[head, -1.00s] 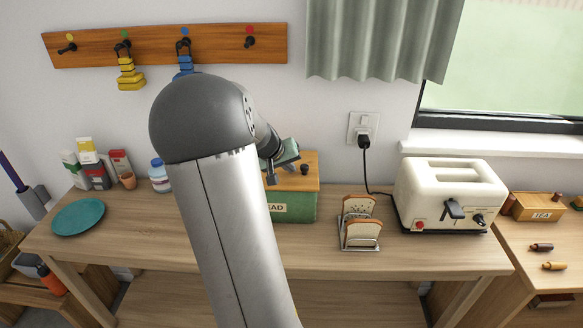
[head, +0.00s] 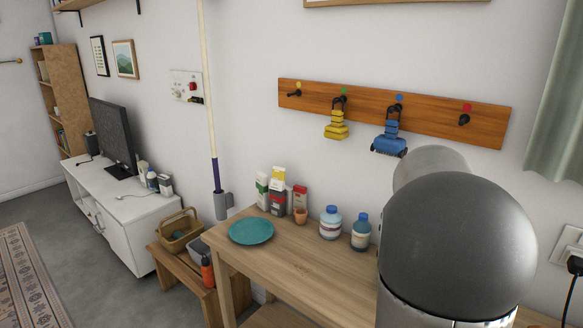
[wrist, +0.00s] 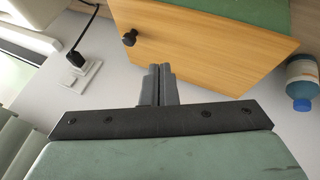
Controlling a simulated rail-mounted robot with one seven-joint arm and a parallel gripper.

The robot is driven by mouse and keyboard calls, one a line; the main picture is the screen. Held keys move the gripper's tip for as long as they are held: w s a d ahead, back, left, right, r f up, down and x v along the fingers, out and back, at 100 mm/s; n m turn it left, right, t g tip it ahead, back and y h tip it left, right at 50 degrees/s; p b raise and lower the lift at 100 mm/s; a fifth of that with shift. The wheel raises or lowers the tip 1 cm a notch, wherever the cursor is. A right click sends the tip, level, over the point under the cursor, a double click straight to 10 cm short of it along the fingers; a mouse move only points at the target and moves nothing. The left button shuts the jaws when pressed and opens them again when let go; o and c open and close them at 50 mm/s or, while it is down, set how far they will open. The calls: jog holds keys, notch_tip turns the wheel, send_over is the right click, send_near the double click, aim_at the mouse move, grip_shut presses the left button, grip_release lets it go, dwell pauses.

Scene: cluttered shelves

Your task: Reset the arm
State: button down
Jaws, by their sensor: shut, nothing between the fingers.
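My gripper (wrist: 158,86) shows in the wrist view, its two grey fingers together with nothing between them. Beyond the fingertips is the wooden lid (wrist: 205,50) of the green bread box, with a dark round knob (wrist: 130,38). The fingers overlap the lid's edge in the picture; I cannot tell whether they touch it. In the head view my arm fills the lower right, and my gripper is hidden there.
A wooden table (head: 285,262) holds a teal plate (head: 251,231), cartons and two blue-capped bottles (head: 330,222). A hook rail (head: 420,112) with hanging yellow and blue items is above. A white TV bench (head: 125,215) stands left. A wall plug (wrist: 75,60) shows in the wrist view.

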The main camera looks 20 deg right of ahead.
jog(key=a+f+n+t+y, duration=0.1)
jog(key=a+f+n+y, duration=0.15)
jog(key=a, duration=0.75)
jog(key=a+f+n+t+y, duration=0.1)
jog(key=a+f+n+y, duration=0.15)
jog(key=a, duration=0.85)
jog(key=s+a+f+n+y, duration=0.1)
jog(key=s+a+f+n, duration=0.1)
jog(key=s+a, duration=0.3)
jog(key=s+a+f+n+g+y, duration=0.1)
jog(key=s+a+f+n, duration=0.2)
jog(key=a, duration=1)
jog(key=s, duration=0.3)
jog(key=shift+a+f+y, duration=0.15)
jog(key=shift+a+y, duration=0.05)
jog(key=shift+y, duration=0.1)
